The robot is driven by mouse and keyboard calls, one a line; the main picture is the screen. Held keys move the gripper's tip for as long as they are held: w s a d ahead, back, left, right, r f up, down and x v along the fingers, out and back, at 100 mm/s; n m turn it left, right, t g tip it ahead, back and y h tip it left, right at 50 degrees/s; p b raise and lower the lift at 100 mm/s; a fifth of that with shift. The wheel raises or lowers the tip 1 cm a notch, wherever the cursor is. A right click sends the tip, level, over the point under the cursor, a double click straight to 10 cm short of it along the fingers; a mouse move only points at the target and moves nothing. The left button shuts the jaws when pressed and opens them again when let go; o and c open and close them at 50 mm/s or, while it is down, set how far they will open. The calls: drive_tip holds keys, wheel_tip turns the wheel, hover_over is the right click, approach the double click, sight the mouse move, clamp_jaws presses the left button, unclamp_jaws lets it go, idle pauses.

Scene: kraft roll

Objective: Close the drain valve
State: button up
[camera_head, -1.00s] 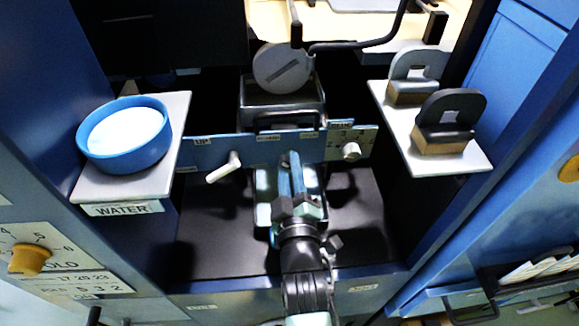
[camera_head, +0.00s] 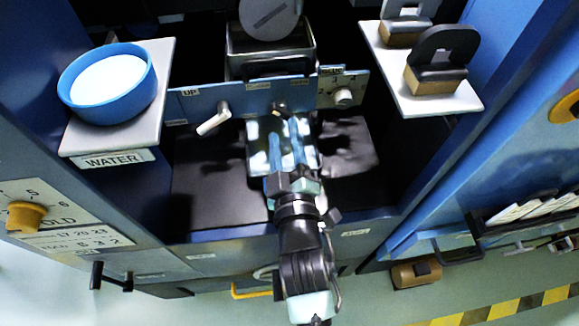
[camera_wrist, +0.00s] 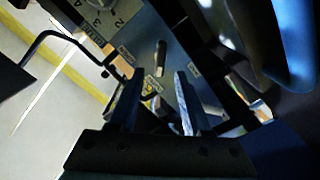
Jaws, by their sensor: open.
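A blue control panel (camera_head: 245,98) crosses the machine. A short dark lever (camera_head: 280,108) is at its middle; it also shows in the wrist view (camera_wrist: 160,56). It looks like the drain valve handle, but its label is too small to read. A white lever (camera_head: 213,120) is to its left and points down and left. My gripper (camera_head: 287,138) is open and empty, below and in front of the panel. In the wrist view the gripper (camera_wrist: 158,78) has its two fingers apart, with the dark lever beyond the gap and no visible contact.
A round knob (camera_head: 343,97) with numbers is at the panel's right end. A blue bowl (camera_head: 106,80) stands on the left WATER shelf. Two dark blocks with wooden bases are on the right shelf (camera_head: 436,101). A metal box (camera_head: 272,60) is behind the panel.

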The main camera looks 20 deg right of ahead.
drive_tip(key=v, duration=0.8)
drive_tip(key=shift+w, duration=0.1)
drive_tip(key=w+a+r+m+t+y, duration=0.1)
drive_tip(key=w+a+r+m+t, duration=0.2)
drive_tip(key=r, duration=1.2)
drive_tip(key=w+a+r+m+t, duration=0.1)
drive_tip(key=w+a+r+t, duration=0.3)
drive_tip(key=r, duration=1)
drive_tip(key=s+a+r+m+t+y+p, duration=0.1)
drive_tip(key=s+a+r+t+y, duration=0.15)
drive_tip(key=r, duration=0.85)
drive_tip(key=s+a+r+m+t+y+p, duration=0.15)
drive_tip(key=s+r, duration=0.25)
drive_tip(key=r, duration=0.7)
wheel_tip(320, 180, up, 17)
drive_tip(key=g+p, duration=0.1)
drive_tip(key=p, duration=1.6)
drive_tip(key=shift+a+r, duration=0.25)
drive_tip(key=shift+a, duration=0.25)
drive_tip(key=shift+s+d+n, duration=0.1)
drive_tip(key=shift+d+n, duration=0.05)
drive_tip(key=shift+n, duration=0.1)
